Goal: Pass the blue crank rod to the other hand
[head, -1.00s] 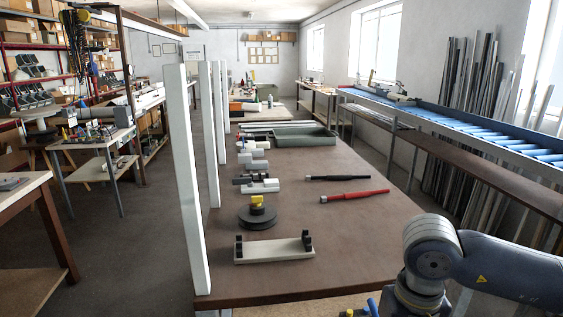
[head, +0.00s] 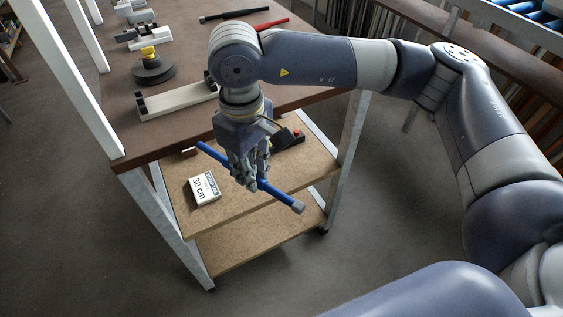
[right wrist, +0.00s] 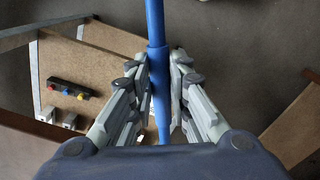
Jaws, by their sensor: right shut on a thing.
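The blue crank rod (head: 283,197) is held in my right gripper (head: 248,180) in front of the workbench, above the level of its lower shelf. In the head view the rod slants from upper left to lower right, with a grey tip at its lower right end. In the right wrist view the rod (right wrist: 155,25) runs upright between the two fingers (right wrist: 160,95), which are shut on it. The fingers hide part of the rod. My left gripper is in neither view.
The workbench (head: 125,125) carries a pale cradle (head: 175,103), a dark disc with a yellow knob (head: 152,68), and black and red rods behind. A white box marked 30 cm (head: 203,188) stands on the shelf (head: 235,205). White posts line the bench's left side.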

